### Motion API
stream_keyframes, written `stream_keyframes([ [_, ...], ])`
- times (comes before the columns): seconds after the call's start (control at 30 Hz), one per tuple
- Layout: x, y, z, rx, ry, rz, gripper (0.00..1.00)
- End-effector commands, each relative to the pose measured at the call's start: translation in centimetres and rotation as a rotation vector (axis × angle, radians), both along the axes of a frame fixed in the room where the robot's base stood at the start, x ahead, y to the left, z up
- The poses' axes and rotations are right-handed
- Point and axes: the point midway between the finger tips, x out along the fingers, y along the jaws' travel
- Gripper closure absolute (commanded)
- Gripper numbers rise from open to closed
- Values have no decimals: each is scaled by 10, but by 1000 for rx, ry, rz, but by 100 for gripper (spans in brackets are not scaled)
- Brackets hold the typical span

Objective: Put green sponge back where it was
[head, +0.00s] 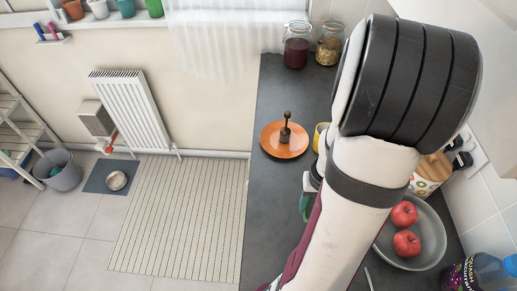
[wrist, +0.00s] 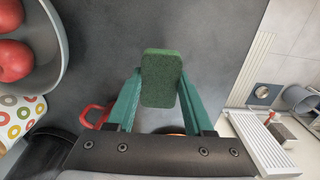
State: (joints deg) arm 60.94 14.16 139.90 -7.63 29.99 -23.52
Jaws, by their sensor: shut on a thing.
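The green sponge (wrist: 162,78) is upright in the wrist view, between the two teal fingers of my gripper (wrist: 160,95). The fingers are closed on its sides, and its upper part stands out past the fingertips. Grey countertop (wrist: 110,30) shows behind it; I cannot tell how far off the surface is. In the head view my arm covers most of the gripper. Only a bit of teal or green (head: 305,205) shows at the arm's left side, over the counter, so the sponge cannot be made out clearly there.
An orange plate (head: 273,148) with a dark brown object (head: 286,130) and a yellow cup (head: 319,133) stand farther back. A grey bowl (head: 437,235) with red apples (head: 406,243) is at right. Jars (head: 297,50) stand at the back. The counter's left edge drops to the floor.

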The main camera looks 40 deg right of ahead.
Motion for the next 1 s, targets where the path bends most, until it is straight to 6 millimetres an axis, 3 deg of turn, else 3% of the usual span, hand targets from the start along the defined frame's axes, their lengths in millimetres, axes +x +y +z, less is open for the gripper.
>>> stream_keyframes([
  [0.1, 33, 7, -20, 3, 3, 9, 100],
  [0.23, 53, 9, -32, 1, 1, 2, 100],
  [0.5, 57, 10, -74, 1, 1, -1, 100],
  [0.83, 57, 9, -77, 0, 0, 0, 100],
  [0.87, 57, 9, -77, -1, -1, 0, 43],
  [1.0, 57, 9, -76, -1, -1, 0, 18],
])
